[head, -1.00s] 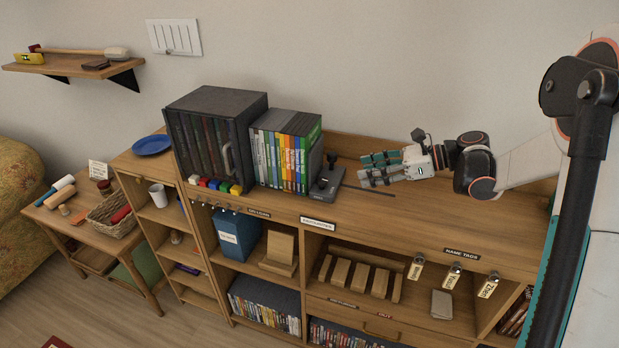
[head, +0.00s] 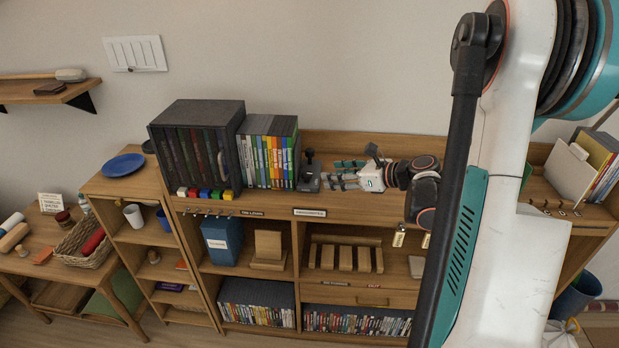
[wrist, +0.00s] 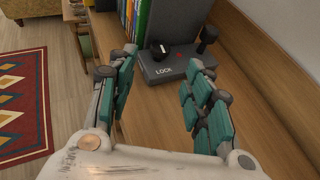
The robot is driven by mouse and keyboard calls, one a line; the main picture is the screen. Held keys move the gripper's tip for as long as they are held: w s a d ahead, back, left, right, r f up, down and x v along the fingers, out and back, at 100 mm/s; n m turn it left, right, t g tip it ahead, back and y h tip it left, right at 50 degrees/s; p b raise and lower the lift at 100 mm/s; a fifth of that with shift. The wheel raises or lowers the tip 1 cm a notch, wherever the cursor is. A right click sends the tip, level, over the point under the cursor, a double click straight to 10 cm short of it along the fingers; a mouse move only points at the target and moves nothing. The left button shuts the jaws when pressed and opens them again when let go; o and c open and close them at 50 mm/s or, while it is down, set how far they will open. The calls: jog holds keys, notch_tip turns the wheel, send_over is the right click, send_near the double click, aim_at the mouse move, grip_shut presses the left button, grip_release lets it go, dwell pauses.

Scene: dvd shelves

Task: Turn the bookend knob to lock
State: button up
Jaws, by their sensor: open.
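The dark grey bookend (head: 309,182) stands on the shelf top against the right end of the row of DVDs.
DVDs (head: 268,160) and a dark box (head: 200,150) stand left of the bookend. The wall is close behind the shelf top (wrist: 220,110). Small coloured blocks (head: 205,194) lie at the box's front. Leaning books (head: 585,165) stand far right.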

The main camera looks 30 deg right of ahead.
aim_at(310, 174)
jog(key=b+x, duration=0.2)
jog(key=x, duration=0.7)
jog(key=c, duration=1)
